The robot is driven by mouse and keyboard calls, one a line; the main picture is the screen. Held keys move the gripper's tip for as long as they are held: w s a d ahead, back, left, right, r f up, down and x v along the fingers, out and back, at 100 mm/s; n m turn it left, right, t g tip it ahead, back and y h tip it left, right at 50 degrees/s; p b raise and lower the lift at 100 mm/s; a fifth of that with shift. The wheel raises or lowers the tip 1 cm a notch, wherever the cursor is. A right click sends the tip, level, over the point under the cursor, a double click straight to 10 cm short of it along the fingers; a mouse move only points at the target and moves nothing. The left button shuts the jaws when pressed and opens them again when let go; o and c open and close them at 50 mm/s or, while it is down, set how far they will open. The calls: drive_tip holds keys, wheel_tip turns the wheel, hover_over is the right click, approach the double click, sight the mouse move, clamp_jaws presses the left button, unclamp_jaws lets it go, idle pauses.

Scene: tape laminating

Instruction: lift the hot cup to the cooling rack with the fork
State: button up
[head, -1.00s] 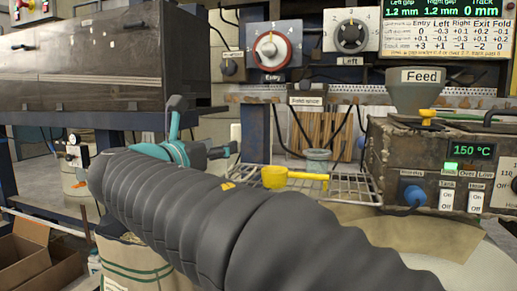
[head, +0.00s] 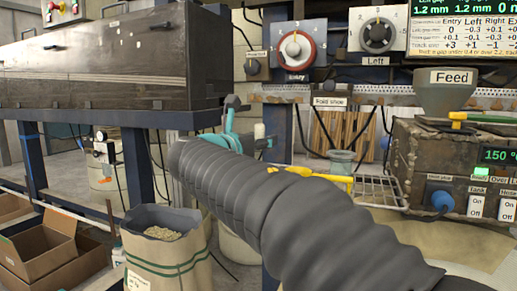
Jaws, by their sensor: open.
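My gripper (head: 243,128), teal with dark fingers, is open at the far end of my dark ribbed arm, left of the wire rack (head: 385,190). I see nothing held in it, though its far side is hidden. A yellow handled piece (head: 335,178) lies at the rack, its left part hidden by my arm; I cannot tell whether it is the fork. A small grey-green cup (head: 342,161) stands just behind it, right of my gripper and apart from it. I cannot tell whether this is the hot cup.
A heater box (head: 445,170) reading 150 °C, with a feed funnel (head: 447,93), stands at right. A long dark machine (head: 95,65) fills the left. A sack of pellets (head: 165,255) and cardboard boxes (head: 55,245) stand on the floor below.

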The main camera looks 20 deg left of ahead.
drive_tip(key=shift+c, duration=0.3)
clamp_jaws()
drive_tip(key=shift+r, duration=0.1)
